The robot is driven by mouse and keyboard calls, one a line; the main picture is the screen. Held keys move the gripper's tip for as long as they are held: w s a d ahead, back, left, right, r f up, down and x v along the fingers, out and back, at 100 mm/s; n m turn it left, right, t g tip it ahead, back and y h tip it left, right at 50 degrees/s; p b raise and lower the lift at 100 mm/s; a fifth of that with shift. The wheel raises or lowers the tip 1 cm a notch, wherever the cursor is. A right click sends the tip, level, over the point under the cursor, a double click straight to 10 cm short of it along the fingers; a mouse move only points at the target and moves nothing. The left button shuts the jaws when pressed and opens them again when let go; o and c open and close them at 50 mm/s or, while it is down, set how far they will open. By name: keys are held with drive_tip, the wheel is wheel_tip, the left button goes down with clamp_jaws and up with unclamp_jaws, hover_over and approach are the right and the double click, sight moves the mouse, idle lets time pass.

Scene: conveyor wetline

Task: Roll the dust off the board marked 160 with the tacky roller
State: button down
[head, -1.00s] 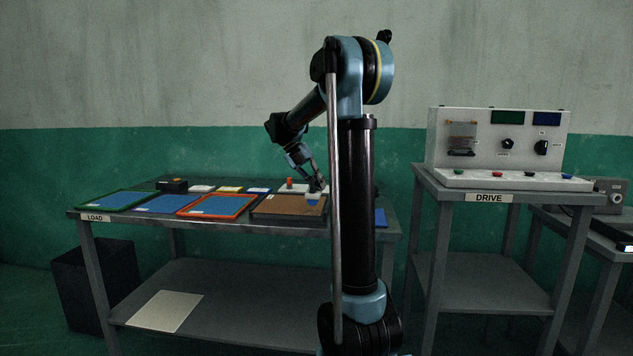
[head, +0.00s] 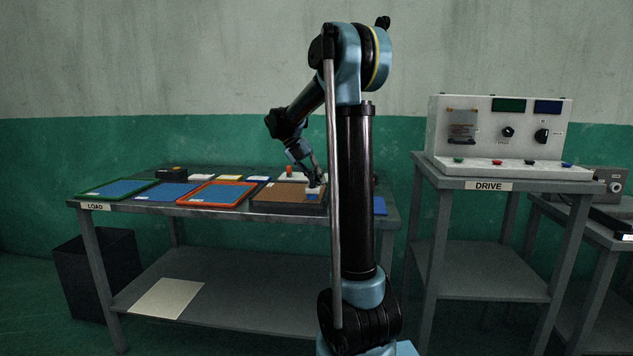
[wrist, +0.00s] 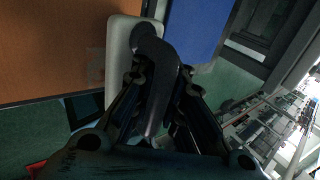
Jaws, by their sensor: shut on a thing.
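My gripper (head: 313,180) is shut on the dark handle (wrist: 160,75) of the tacky roller, which fills the middle of the wrist view. A white rounded part (wrist: 118,65) shows beside the handle. In the head view, a small white and blue piece (head: 312,195) shows under my gripper, at the right end of a brown board (head: 280,196). The brown board also shows in the wrist view (wrist: 50,45). I cannot tell whether the roller touches it. No board's number is readable, so I cannot tell which is 160.
On the LOAD table stand a green-framed board (head: 118,188), a blue board (head: 165,193) and an orange-framed board (head: 216,194). Part of a blue thing (head: 379,206) shows right of my arm. The DRIVE stand (head: 488,185) with its control box is further right.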

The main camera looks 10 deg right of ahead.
drive_tip(key=shift+f, duration=0.55)
drive_tip(key=shift+d, duration=0.1)
idle(0.3)
